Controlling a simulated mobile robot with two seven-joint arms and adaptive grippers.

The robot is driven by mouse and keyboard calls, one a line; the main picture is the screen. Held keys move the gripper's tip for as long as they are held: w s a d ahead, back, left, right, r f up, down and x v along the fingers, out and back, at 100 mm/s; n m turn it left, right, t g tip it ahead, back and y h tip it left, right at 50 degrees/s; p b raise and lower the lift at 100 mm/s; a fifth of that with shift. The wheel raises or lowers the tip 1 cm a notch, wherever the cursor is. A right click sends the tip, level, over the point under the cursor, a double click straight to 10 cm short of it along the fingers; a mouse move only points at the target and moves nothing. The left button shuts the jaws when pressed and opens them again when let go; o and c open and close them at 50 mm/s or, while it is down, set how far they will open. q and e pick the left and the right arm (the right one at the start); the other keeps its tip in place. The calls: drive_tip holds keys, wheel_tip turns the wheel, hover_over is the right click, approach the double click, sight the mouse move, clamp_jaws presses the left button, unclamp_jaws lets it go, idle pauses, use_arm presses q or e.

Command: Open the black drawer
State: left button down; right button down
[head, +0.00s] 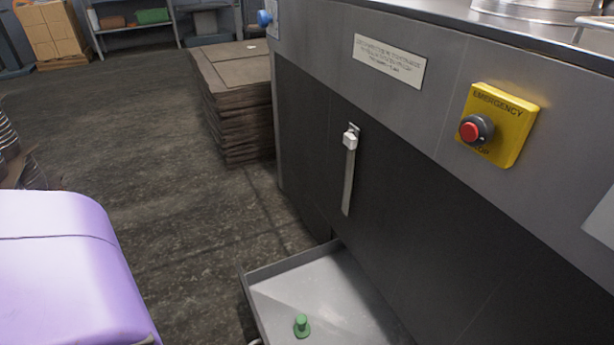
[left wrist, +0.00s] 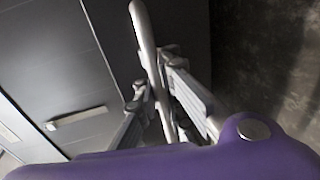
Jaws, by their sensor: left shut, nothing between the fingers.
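A drawer (head: 308,278) with a dark rim and grey inside stands pulled out below the dark front panel of a grey machine. A small green knob-like thing (head: 302,326) is in it. In the left wrist view a curved metal bar (left wrist: 143,28), seemingly a handle, crosses the picture by the fingers of my left gripper (left wrist: 163,100). The gripper is shut, with nothing held; whether its fingers touch the bar I cannot tell. In the head view only my purple left arm shows, at lower left; its gripper is out of frame. My right gripper is not in view.
The machine front carries a white lever (head: 349,170), a label plate (head: 389,62) and a yellow emergency stop box (head: 497,125). Stacked brown sheets (head: 236,105) stand beyond the machine. Shelves (head: 140,22) and cardboard boxes (head: 50,30) are at the back. The floor between is clear.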

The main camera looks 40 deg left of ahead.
use_arm(q)
drive_tip(key=shift+w+r, duration=0.1)
drive_tip(key=shift+r, duration=0.15)
drive_tip(key=c, duration=2.1)
unclamp_jaws()
drive_tip(key=v, duration=1.2)
drive_tip(key=shift+f, duration=0.1)
